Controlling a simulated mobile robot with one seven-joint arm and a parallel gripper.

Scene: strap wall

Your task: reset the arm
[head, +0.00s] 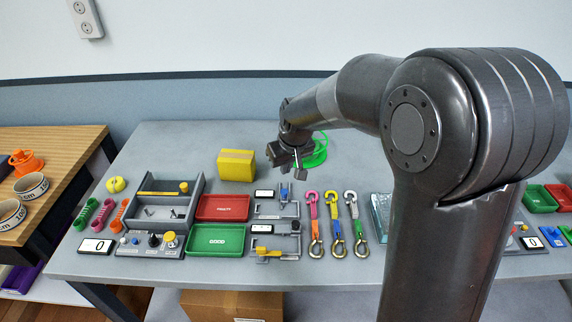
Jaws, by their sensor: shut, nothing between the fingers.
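My gripper (293,159) is at the end of my arm, which reaches in from the right of the head view. It hangs above the back half of the grey table (160,140), left of a green ring-like object (316,152) that it and the wrist partly hide. The fingers look close together and empty. My arm is bent, with its large elbow at the right covering part of the table.
A yellow box (236,165), a red tray (222,208), a green tray (215,240) and a grey bin (165,205) stand left of my gripper. Straps with hooks (335,222) lie in front. The table's back left is clear.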

